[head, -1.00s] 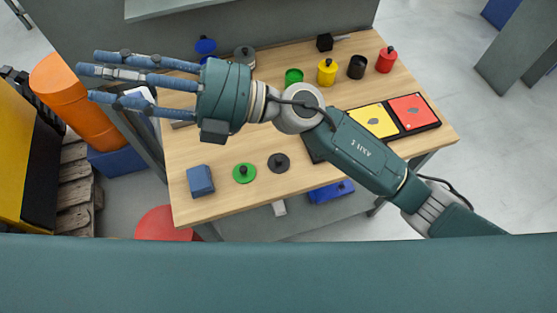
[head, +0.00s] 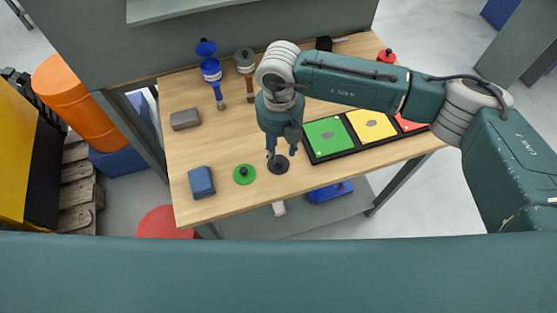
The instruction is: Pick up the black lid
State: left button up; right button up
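The black lid (head: 279,167) is a flat round disc lying on the wooden table near its front edge. My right gripper (head: 281,153) points down right over it. Its fingers are apart, with the lid below and between them. They partly hide the lid's middle and its knob, and I cannot tell whether they touch it. The lid lies flat on the table top. My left gripper is not in view.
A green lid (head: 244,174) lies just left of the black lid, with a blue block (head: 201,182) further left. A black tray (head: 333,157) with green, yellow and red squares lies right. A grey block (head: 185,120) and blue funnel-like piece (head: 211,70) stand behind.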

aim_at(279, 160)
notch_tip(279, 160, down, 5)
jog(key=p, duration=0.2)
jog(key=shift+w+a+p, duration=0.15)
jog(key=shift+p, duration=0.15)
jog(key=shift+f, duration=0.3)
grip_shut()
